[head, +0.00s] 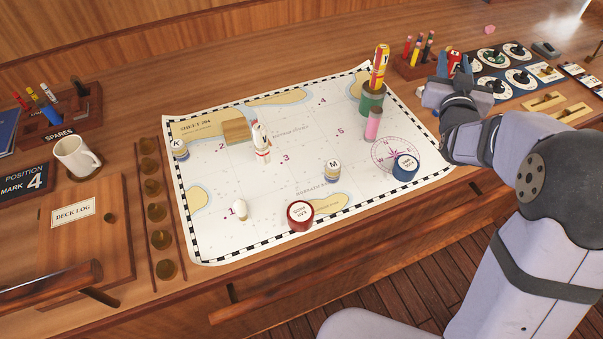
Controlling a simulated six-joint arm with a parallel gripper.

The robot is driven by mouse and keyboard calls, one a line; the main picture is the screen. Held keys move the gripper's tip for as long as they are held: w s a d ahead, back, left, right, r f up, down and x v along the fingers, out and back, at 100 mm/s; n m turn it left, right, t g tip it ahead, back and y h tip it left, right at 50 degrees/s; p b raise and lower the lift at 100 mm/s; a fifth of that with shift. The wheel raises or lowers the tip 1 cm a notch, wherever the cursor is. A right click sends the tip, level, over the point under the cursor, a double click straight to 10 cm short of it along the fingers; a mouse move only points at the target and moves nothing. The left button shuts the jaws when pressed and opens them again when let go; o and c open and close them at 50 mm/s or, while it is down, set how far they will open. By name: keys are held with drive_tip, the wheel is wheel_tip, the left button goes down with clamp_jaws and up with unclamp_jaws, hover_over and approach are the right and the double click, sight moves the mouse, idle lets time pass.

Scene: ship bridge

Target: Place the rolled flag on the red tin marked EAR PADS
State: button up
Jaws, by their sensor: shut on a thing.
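The red tin (300,216) stands at the chart's front edge; the words on its pale lid label are too small to read surely. A white and red roll (261,143), which looks like a rolled flag, stands upright on the chart left of centre. A yellow and red roll (380,66), also flag-like, stands upright at the green tin (372,98); whether in or on it I cannot tell. My gripper (453,66) is at the back right, beyond the chart, shut on a small red thing (455,61) with a pale patch. I cannot tell whether this is a rolled flag.
A blue tin (405,168), pink cylinder (373,124), wooden block (238,131) and small pieces marked M (333,171) and K (180,150) stand on the chart (255,195). A pen rack (415,66) and dial panel (495,72) flank my gripper. The chart's middle has free room.

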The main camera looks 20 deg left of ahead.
drive_tip(key=s+a+n+g+y+p, duration=0.2)
drive_tip(key=s+a+n+g+y, duration=0.85)
drive_tip(key=s+a, duration=0.65)
drive_tip(key=s+a+n+g+y, duration=0.2)
drive_tip(key=s+n+g, duration=0.3)
drive_tip(key=s, duration=0.4)
drive_tip(key=s+a+n+g+y, duration=0.1)
drive_tip(key=s+n+g+y, duration=0.25)
drive_tip(key=s+g, duration=0.4)
wheel_tip(320, 180, down, 10)
drive_tip(key=s+t+p, duration=0.1)
drive_tip(key=p, duration=0.1)
drive_tip(key=shift+s+a+h, duration=0.15)
drive_tip(key=shift+s+h, duration=0.15)
drive_tip(key=shift+f, duration=0.25)
drive_tip(key=o, duration=1.1)
drive_tip(key=shift+r, duration=0.1)
